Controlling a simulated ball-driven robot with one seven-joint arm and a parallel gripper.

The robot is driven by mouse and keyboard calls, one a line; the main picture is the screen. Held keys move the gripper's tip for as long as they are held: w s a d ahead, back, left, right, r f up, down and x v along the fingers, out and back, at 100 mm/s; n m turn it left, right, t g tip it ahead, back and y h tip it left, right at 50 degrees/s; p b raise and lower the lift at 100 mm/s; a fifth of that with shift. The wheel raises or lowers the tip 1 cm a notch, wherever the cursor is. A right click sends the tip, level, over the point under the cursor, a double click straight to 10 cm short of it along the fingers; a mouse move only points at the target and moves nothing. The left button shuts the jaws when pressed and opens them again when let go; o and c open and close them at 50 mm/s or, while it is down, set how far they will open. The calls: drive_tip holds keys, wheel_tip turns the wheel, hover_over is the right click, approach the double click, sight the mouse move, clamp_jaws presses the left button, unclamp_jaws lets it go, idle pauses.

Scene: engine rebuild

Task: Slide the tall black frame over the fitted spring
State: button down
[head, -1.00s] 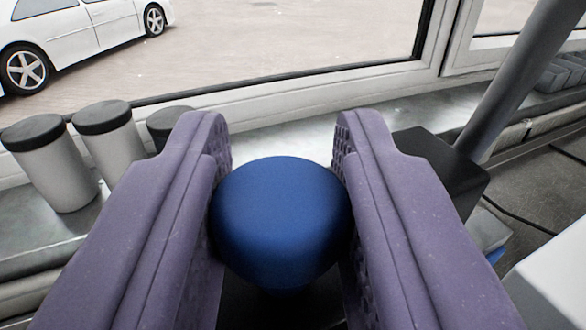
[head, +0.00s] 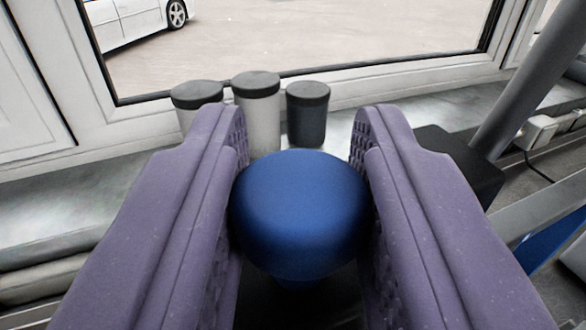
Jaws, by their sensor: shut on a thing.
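My gripper (head: 300,215) shows as two purple ribbed fingers in the head view. It is shut on a rounded blue knob (head: 299,208), which sits between the finger pads. The underside of the knob is dark and mostly hidden, so I cannot tell what it is attached to. I cannot make out the tall black frame or the fitted spring in this view.
Several lidded canisters stand on the sill beyond the gripper: a light one (head: 258,115) and a dark one (head: 307,115) among them. A black block with a grey pole (head: 515,85) is at the right. A window (head: 300,45) closes off the back.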

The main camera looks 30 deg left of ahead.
drive_tip(key=c, duration=0.8)
unclamp_jaws()
drive_tip(key=shift+c, duration=0.2)
drive_tip(key=v, duration=0.7)
drive_tip(key=shift+s+d, duration=0.15)
drive_tip(key=shift+s, duration=0.25)
drive_tip(key=shift+f, duration=0.1)
